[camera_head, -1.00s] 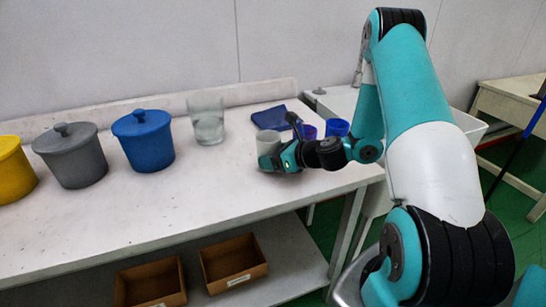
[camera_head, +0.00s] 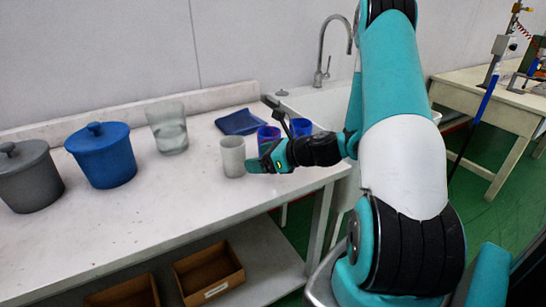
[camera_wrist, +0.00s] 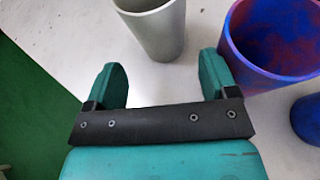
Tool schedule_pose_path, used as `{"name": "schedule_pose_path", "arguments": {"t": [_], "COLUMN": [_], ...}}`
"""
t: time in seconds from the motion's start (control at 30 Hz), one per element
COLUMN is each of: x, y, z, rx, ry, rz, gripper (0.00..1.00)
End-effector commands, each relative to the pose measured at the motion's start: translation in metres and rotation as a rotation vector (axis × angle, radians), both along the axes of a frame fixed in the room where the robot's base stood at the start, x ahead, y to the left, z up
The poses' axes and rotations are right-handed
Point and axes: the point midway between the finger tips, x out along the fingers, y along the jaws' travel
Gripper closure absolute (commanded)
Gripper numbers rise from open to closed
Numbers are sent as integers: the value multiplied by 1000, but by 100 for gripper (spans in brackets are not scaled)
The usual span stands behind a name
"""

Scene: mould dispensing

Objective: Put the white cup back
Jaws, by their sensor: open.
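The white cup (camera_head: 233,157) stands upright on the white table near its right end. It is light grey-white and also shows in the wrist view (camera_wrist: 160,28), at the top just beyond the fingertips. My gripper (camera_head: 262,163) is open and empty, just right of the cup in the head view. In the wrist view my gripper's fingers (camera_wrist: 161,72) are spread apart, with the cup ahead of the gap and nothing between them. I cannot tell whether a fingertip touches the cup.
A blue-and-red cup (camera_wrist: 275,70) stands close to my right finger, and a blue cup (camera_head: 302,127) is beside it. A glass beaker (camera_head: 168,130), a blue lidded pot (camera_head: 104,160) and a grey one (camera_head: 30,180) stand left. A blue folded item (camera_head: 240,122) lies behind.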

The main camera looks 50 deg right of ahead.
Motion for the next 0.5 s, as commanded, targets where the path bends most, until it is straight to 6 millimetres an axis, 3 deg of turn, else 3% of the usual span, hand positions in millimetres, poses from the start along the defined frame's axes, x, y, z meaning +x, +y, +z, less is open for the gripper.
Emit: {"name": "schedule_pose_path", "arguments": {"t": [0.13,0.33,0.43,0.5], "x": [-24,-38,-35,-31], "y": [-11,-11,15,52], "z": [11,20,30,41], "rx": [-1,-19,-126,-274], "ry": [-1,-5,-26,-65], "rz": [-5,24,167,367], "gripper": [21,21,21,21]}}
